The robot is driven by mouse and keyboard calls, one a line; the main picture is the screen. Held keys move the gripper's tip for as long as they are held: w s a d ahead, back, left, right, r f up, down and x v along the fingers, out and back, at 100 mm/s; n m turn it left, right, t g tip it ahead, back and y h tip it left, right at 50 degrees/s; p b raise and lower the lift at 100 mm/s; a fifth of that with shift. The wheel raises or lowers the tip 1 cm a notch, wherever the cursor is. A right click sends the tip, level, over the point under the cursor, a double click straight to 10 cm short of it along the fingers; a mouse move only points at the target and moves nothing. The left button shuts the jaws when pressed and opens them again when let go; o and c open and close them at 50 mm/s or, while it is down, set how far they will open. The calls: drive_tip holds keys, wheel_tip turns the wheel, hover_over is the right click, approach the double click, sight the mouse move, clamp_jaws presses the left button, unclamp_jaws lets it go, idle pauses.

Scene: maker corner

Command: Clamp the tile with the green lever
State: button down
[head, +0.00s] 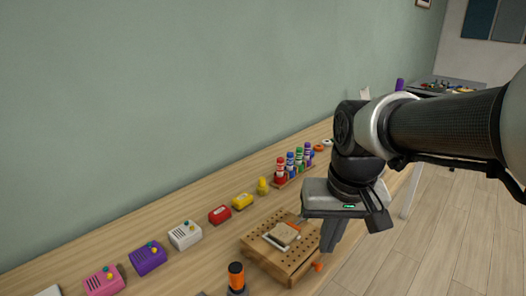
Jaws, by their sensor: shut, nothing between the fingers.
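A pale tile (283,235) lies on a wooden block with rows of holes (259,252) near the front edge of the bench. An orange knob (317,267) sticks out at the block's right front side. I cannot make out a green lever; my gripper may hide part of the block's right side. My gripper (329,248) points down at the right of the block, shut and empty. It overlaps the block's right edge in the picture, and I cannot tell whether it touches.
Pink (104,281), purple (148,258) and white (185,235) boxes with coloured knobs line the wall side. Red (220,214) and yellow (242,201) items and a rack of coloured bottles (291,165) stand further back.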

drive_tip(key=w+f+g+h+p, duration=0.1)
drive_tip(key=w+f+h+p, duration=0.1)
drive_tip(key=w, duration=0.3)
drive_tip(key=w+a+f+g+h+p, duration=0.1)
drive_tip(key=w+f+h+p, duration=0.1)
drive_tip(key=w+h+p, duration=0.2)
drive_tip(key=w+f+g+h+p, duration=0.1)
drive_tip(key=w+f+h+p, duration=0.1)
drive_tip(key=w, duration=0.5)
drive_tip(key=shift+a+f+h+p, duration=0.35)
drive_tip(key=shift+h+p, duration=0.25)
drive_tip(key=shift+p, duration=0.35)
drive_tip(key=w+a+n+t+h+p, duration=0.1)
drive_tip(key=w+a+h, duration=0.1)
drive_tip(key=w+a+n+t+h+p, duration=0.1)
drive_tip(key=w+a+h, duration=0.1)
drive_tip(key=a, duration=0.1)
drive_tip(key=shift+w+a+f+p, duration=0.1)
drive_tip(key=shift+w+p, duration=0.3)
drive_tip(key=w+a+f+n+t+h, duration=0.2)
drive_tip(key=a+t, duration=0.4)
drive_tip(key=a, duration=0.3)
drive_tip(key=shift+a+f+n+t+h, duration=0.15)
drive_tip(key=shift+a+n+t+h, duration=0.3)
drive_tip(key=shift+n, duration=0.45)
drive_tip(key=shift+d+p, duration=0.1)
drive_tip(key=shift+p, duration=0.2)
